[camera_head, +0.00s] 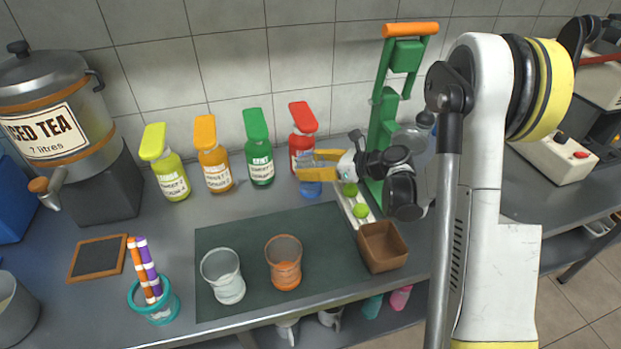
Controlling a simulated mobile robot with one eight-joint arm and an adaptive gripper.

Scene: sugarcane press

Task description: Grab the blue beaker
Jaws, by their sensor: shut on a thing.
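The blue beaker (311,188) stands on the counter in front of the red bottle, near the back edge of the dark mat. Only its lower blue part shows clearly; my fingers hide the rest. My gripper (308,165) has yellow fingers that reach in from the right at the beaker's upper part. They are shut on the beaker. From this view I cannot tell whether the beaker is clear of the counter.
Yellow, orange, green and red bottles (303,134) line the wall. A clear beaker (224,277) and an orange beaker (284,263) stand on the mat (330,285). A green press (385,105), a tray with limes (359,211) and a brown box (382,248) are close to my gripper.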

